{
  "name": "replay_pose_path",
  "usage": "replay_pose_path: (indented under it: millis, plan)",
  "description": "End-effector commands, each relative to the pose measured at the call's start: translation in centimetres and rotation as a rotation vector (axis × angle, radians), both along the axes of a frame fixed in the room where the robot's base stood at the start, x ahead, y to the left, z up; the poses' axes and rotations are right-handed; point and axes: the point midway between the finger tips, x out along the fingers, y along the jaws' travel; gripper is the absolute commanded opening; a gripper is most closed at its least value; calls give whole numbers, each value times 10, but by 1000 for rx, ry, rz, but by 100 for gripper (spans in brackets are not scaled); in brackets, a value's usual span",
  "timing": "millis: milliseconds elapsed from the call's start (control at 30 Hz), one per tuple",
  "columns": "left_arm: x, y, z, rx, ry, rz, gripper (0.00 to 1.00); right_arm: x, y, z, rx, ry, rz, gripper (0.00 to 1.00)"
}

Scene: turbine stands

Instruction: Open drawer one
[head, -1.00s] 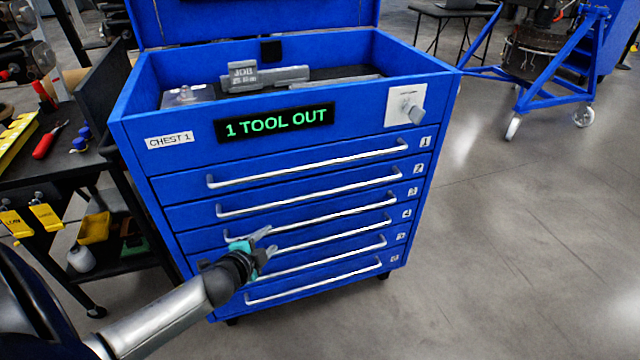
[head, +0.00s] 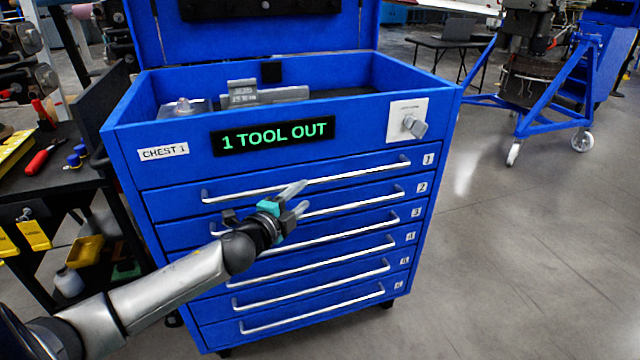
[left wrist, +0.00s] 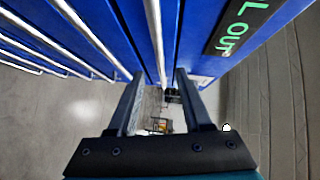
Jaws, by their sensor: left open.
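The blue tool chest (head: 125,130) stands ahead with all its drawers shut. Drawer one (head: 170,203) is the top drawer, labelled 1, with a long silver handle (head: 350,171). My left gripper (head: 304,196) is open and empty in front of the chest, overlapping drawers one and two in the head view, with its fingers pointing right and slightly up. In the left wrist view the handle of drawer one (left wrist: 154,35) lines up in the gap between the open fingers (left wrist: 160,78); I cannot tell whether it lies between them in depth. My right gripper is out of view.
A display (head: 270,137) above the drawers reads "1 TOOL OUT". A dark workbench (head: 65,175) stands close at left. A blue wheeled stand (head: 560,110) is at back right. Floor at right is clear.

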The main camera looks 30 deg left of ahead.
Motion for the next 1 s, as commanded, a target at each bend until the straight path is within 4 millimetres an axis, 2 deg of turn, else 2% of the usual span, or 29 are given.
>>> replay_pose_path:
  millis: [700, 1000]
  plan:
    - [79, 6, -12, 0, -1, 1, 50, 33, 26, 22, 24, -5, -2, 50]
    - [95, 7, -14, -1, 0, 1, 50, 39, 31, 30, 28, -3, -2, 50]
